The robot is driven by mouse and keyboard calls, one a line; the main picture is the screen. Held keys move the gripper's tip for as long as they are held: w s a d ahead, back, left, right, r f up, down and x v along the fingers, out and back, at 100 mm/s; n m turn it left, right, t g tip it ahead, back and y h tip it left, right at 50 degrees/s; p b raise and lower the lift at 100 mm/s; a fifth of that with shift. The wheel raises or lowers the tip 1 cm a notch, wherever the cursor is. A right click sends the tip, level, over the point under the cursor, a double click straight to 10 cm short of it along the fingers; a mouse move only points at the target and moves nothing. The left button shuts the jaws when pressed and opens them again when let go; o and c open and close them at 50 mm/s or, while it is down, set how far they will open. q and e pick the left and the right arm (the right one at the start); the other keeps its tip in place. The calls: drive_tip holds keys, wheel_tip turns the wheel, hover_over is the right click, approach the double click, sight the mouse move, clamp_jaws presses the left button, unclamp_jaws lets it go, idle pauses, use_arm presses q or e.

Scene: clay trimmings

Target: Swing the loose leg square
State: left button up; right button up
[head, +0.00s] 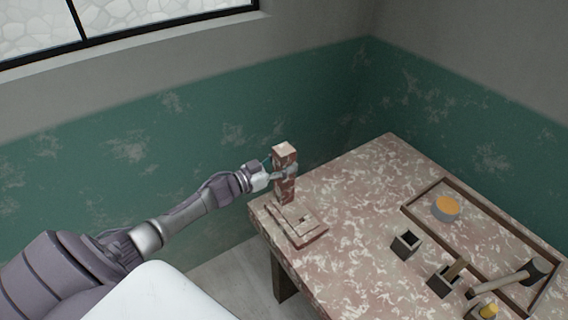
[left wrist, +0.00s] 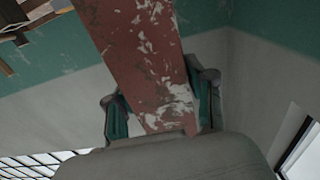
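A mottled red and cream block-shaped leg (head: 285,160) stands upright above a flat stepped piece (head: 297,226) of the same mottled colour, at the table's left corner. My left gripper (head: 285,172) is at the leg's middle, with its fingers around it. In the left wrist view the leg (left wrist: 140,60) runs between the two teal-padded fingers, which sit against or very close to its sides. Whether the leg's lower end touches the stepped piece is hard to tell. My right gripper is not in view.
The mottled table (head: 350,210) holds a wood-rimmed tray (head: 413,215) with an orange-topped round tin (head: 446,207) and a mallet (head: 510,280). Small dark open boxes (head: 405,244) stand near the tray's front. The table between the leg and the boxes is clear. Green walls stand behind.

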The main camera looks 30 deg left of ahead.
use_arm(q)
drive_tip(key=shift+o, duration=1.4)
drive_tip(key=shift+s+a+f, duration=0.1)
drive_tip(key=shift+s, duration=0.2)
drive_tip(key=v, duration=1.1)
drive_tip(key=shift+s+a, duration=0.15)
drive_tip(key=shift+s, duration=0.05)
